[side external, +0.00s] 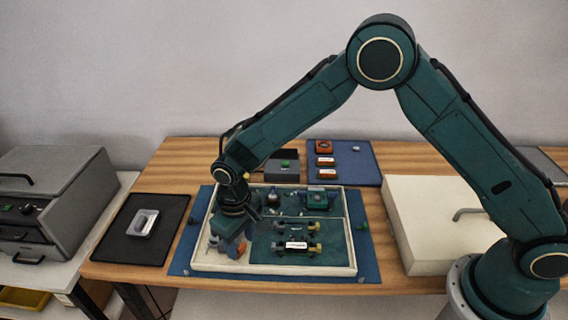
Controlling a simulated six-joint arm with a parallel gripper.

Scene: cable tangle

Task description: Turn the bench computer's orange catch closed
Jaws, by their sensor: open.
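The bench computer looks like the shallow white-rimmed case (300,270) with dark green boards inside, lying on a blue mat. A small orange part (241,248), which may be the catch, shows at the case's left front, just below my gripper. Its turn position is too small to tell. My gripper (238,230) points down over the left part of the case and is open. Its fingers are dark and partly blend with blue-grey parts beneath, so I cannot tell whether they touch the orange part.
Behind lie a blue mat (362,165) with orange-red parts and a grey box (283,166). A black mat (140,240) is left; a large cream box (430,225) is right.

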